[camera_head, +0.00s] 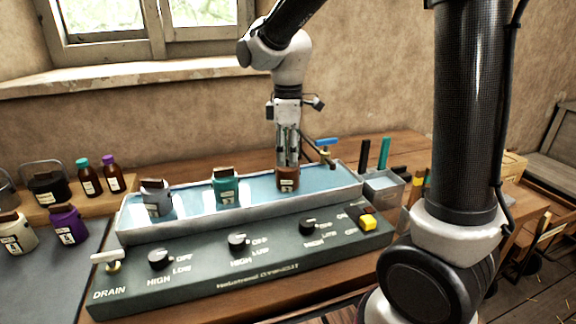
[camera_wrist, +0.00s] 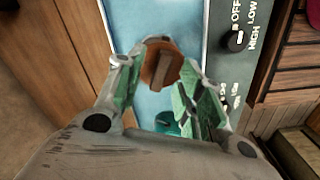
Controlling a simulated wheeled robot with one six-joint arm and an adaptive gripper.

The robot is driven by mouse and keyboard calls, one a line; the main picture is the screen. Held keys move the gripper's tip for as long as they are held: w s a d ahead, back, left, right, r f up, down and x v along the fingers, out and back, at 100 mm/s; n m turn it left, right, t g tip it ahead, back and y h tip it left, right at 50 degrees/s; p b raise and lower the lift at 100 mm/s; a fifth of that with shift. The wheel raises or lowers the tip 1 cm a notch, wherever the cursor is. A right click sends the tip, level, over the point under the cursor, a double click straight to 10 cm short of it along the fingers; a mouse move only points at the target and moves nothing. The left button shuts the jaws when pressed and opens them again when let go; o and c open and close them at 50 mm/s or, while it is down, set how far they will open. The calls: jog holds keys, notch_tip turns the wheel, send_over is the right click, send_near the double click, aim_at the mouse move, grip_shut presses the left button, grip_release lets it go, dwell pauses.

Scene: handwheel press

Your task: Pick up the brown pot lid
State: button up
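The brown pot (camera_head: 288,184) stands in the water bath at its right part, its top under my gripper (camera_head: 288,163). In the wrist view, the round brown lid (camera_wrist: 148,72) with its bar-shaped grip shows between and just beyond the fingertips. My gripper (camera_wrist: 155,78) is open, pointing down, with one green-padded finger on each side of the lid. The fingers overlap the lid's edges in view, and I cannot tell whether they touch it. In the head view the fingers hide part of the lid.
The water bath (camera_head: 130,226) also holds a teal pot (camera_head: 226,190) and a grey pot (camera_head: 157,203). A control panel (camera_head: 215,279) with knobs runs along the front. A blue-handled tap (camera_head: 327,143) stands close right of my gripper. Bottles and pots stand at left.

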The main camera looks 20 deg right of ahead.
jog(key=shift+f, duration=0.5)
jog(key=shift+c, duration=0.5)
grip_shut()
